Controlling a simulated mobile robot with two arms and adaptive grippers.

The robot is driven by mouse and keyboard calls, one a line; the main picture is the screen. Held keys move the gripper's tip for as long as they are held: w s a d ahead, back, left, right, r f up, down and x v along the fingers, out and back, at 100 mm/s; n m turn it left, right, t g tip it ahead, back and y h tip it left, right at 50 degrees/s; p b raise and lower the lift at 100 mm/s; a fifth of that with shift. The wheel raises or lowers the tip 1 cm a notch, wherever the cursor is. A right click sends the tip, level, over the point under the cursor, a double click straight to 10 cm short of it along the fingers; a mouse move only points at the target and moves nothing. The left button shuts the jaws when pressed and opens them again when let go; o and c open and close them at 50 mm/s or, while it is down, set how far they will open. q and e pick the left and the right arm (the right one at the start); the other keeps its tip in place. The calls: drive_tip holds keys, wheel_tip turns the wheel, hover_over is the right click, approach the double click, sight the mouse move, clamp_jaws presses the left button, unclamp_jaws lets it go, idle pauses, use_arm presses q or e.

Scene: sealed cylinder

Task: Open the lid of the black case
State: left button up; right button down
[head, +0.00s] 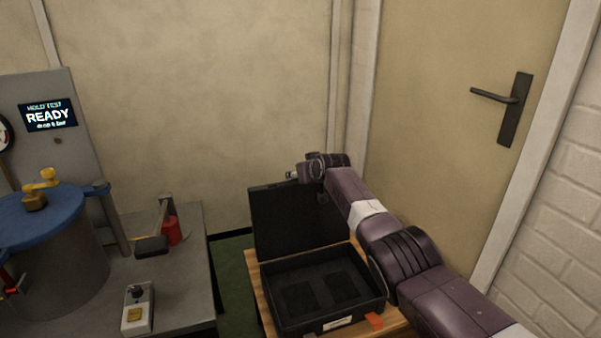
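The black case (373,282) sits on a wooden stand. Its lid (296,222) is open and stands up at the back, leaning slightly backward. The inside of the case shows two dark rectangular recesses. My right arm comes in from the right, and my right gripper (298,174) is at the top edge of the lid. Its fingers are mostly hidden by the wrist, so I cannot tell whether it touches the lid or is open. My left gripper is not in view.
Left is a grey bench (185,285) with a blue-topped cylinder (40,218), a red object (172,231) and a small switch box (137,309). A screen (48,116) reads READY. A wall is behind; a door (440,120) is at right.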

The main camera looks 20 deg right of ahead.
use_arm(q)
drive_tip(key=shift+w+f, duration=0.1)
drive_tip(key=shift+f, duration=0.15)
use_arm(e)
drive_tip(key=shift+w+r, duration=0.6)
drive_tip(key=shift+r, duration=0.05)
drive_tip(key=c, duration=1.2)
unclamp_jaws()
drive_tip(key=shift+o, duration=0.6)
drive_tip(key=shift+s, duration=0.15)
drive_tip(key=shift+f, duration=0.35)
drive_tip(key=shift+v, duration=1.05)
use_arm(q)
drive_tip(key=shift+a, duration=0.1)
use_arm(e)
drive_tip(key=v, duration=1)
